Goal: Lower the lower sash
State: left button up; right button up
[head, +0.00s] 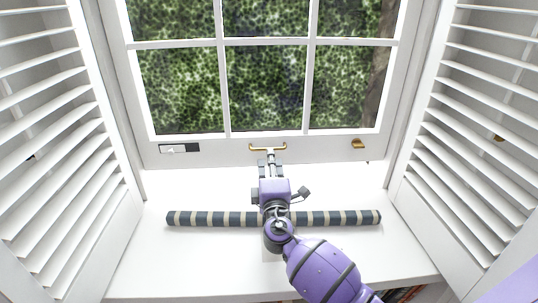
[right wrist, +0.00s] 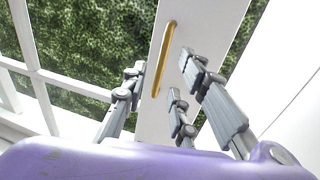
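The lower sash (head: 215,152) is a white framed window with several panes and a wide bottom rail. A brass bar handle (head: 283,147) is fixed at the middle of the rail; it also shows in the right wrist view (right wrist: 163,58). My right gripper (head: 268,161) reaches up to the handle from below. In the right wrist view its fingers (right wrist: 160,88) are spread, with the handle in the space ahead and between them. I cannot tell whether any finger touches it. The height of the sash above the sill is hard to judge. My left gripper is not in view.
A dark-and-cream striped draught roll (head: 205,218) lies across the white sill (head: 180,262), passing beneath my right arm. Louvred shutters stand open at left (head: 55,150) and right (head: 475,150). A brass catch (head: 358,143) and a black-and-white plate (head: 180,148) sit on the rail.

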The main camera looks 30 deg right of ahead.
jog(key=shift+x, duration=1.55)
grip_shut()
